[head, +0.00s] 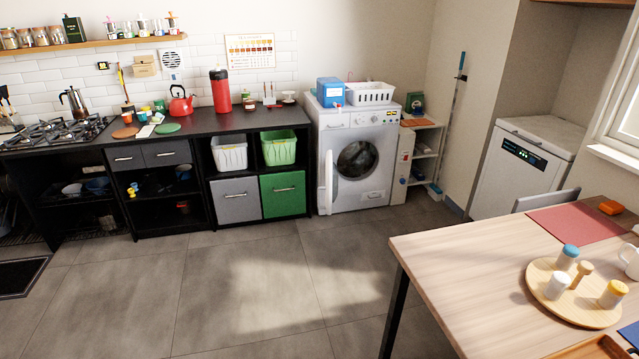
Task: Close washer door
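The white front-loading washer (380,195) stands against the back wall, right of the black counter. Its round door (329,182) is swung open to the left and shows nearly edge-on. The dark drum opening (356,160) is uncovered. A blue box (330,91) and a white basket (369,93) sit on top of the washer. Neither of my grippers shows in the head view, and the washer is well away across the room.
A wooden table (445,257) with a round tray (539,283) fills the lower right. Black counter units (310,190) stand left of the washer, and a small shelf (425,170) stands right of it. Grey floor (250,290) in front is clear.

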